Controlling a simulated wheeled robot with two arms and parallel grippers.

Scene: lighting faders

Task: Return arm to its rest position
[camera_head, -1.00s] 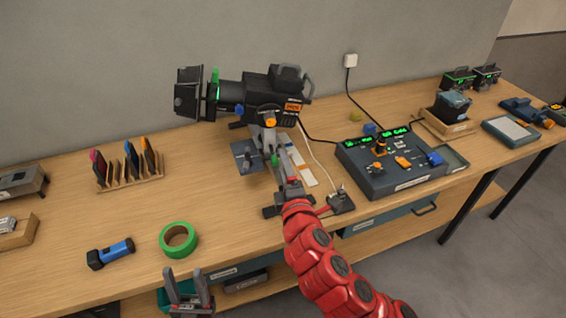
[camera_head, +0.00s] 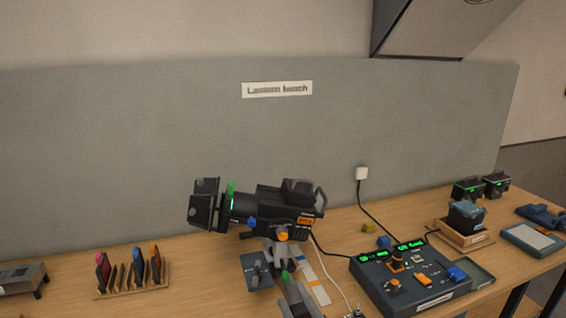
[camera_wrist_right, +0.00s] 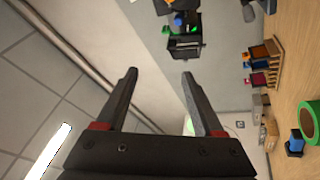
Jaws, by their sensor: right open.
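The rest of the right arm is out of the head view. My left gripper is not in view. The black stage lantern (camera_head: 270,206) stands on the bench and also shows, sideways, in the right wrist view (camera_wrist_right: 184,44). The lighting console (camera_head: 430,292) with green displays sits to the right of the lantern.
The wooden bench (camera_head: 205,285) runs along a grey wall panel. A filter rack (camera_head: 130,291) stands left of the lantern. A dark device in a wooden tray (camera_head: 466,237) stands right.

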